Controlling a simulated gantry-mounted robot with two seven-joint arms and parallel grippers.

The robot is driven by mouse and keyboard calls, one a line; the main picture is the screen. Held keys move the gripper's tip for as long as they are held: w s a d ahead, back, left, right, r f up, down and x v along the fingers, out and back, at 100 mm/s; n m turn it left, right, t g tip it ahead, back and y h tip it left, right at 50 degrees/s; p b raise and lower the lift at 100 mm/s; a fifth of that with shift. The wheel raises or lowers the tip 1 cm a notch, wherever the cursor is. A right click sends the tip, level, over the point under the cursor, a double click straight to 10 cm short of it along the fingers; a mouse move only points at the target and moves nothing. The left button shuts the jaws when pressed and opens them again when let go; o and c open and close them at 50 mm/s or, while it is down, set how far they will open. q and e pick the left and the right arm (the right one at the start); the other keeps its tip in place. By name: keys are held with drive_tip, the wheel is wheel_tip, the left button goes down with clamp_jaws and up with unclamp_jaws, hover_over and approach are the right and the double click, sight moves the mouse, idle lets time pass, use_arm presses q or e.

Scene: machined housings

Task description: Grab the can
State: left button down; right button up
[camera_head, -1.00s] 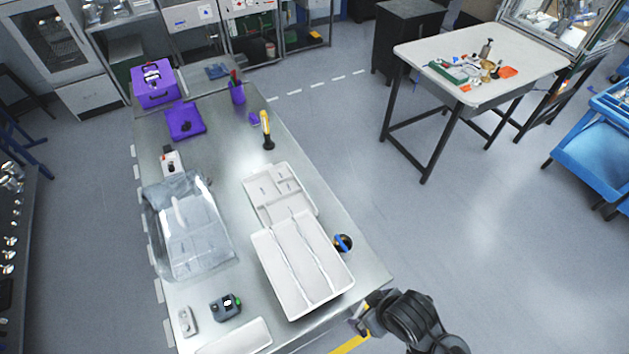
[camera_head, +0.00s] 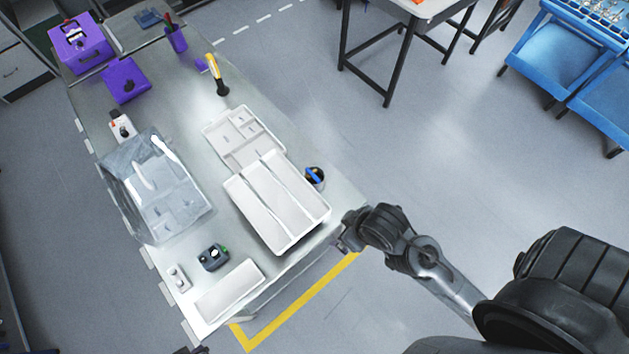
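I cannot clearly make out a can. A small dark round object with a blue band (camera_head: 315,177) sits at the right edge of the metal table (camera_head: 180,75), beside the white trays; I cannot tell whether it is the can. My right arm comes in from the lower right. My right gripper (camera_head: 347,238) is just off the table's right edge, below and to the right of the dark object and apart from it. Its fingers are too small and dark to show whether they are open. My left gripper is not in view.
A divided white tray (camera_head: 225,127) and a longer white tray (camera_head: 325,213) fill the table's middle right.

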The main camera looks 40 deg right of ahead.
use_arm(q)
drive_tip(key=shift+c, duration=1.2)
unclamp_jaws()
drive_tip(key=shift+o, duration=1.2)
